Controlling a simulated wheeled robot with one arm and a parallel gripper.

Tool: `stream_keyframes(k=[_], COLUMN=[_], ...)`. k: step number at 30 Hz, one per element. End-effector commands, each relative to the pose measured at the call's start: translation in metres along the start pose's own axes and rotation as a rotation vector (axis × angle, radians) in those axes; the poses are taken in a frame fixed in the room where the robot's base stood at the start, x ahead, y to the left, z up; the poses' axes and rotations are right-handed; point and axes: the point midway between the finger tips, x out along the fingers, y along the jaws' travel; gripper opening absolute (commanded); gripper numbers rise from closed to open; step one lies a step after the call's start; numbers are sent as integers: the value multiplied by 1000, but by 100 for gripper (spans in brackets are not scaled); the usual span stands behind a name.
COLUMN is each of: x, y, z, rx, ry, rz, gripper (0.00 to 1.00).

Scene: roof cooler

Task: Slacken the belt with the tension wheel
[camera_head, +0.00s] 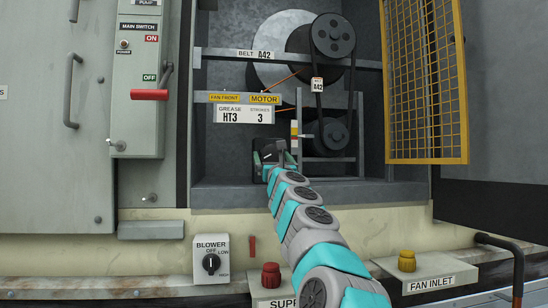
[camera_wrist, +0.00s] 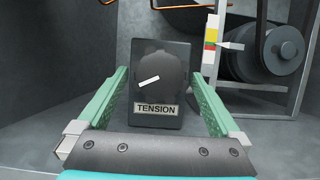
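The tension wheel (camera_wrist: 150,68) is a dark round knob with a white mark, on a dark block labelled TENSION (camera_wrist: 156,110). My gripper (camera_wrist: 159,76) is open, its green fingers on either side of the block with gaps showing. Whether the fingertips reach the wheel's depth is unclear. In the head view my gripper (camera_head: 274,156) is at the cabinet's lower middle and mostly hides the wheel. The black belt (camera_head: 351,85) runs between an upper pulley (camera_head: 333,36) and a lower pulley (camera_head: 327,134). A coloured gauge strip (camera_wrist: 211,42) has a pale pointer (camera_wrist: 230,45) beside it.
The yellow mesh guard (camera_head: 426,80) stands open at the right. The main switch's red handle (camera_head: 149,95) is at the left. A metal frame post (camera_wrist: 300,75) and the lower pulley are right of my fingers. A copper-coloured pipe (camera_wrist: 175,6) crosses above the wheel.

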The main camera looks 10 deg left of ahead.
Motion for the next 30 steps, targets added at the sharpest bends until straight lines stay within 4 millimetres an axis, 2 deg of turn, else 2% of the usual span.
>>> stream_keyframes(k=[2, 21, 30], x=[0, 0, 0], y=[0, 0, -1], z=[0, 0, 1], rx=[0, -1, -36], ry=[0, 0, 0], rz=[0, 0, 15], gripper=[92, 21, 21])
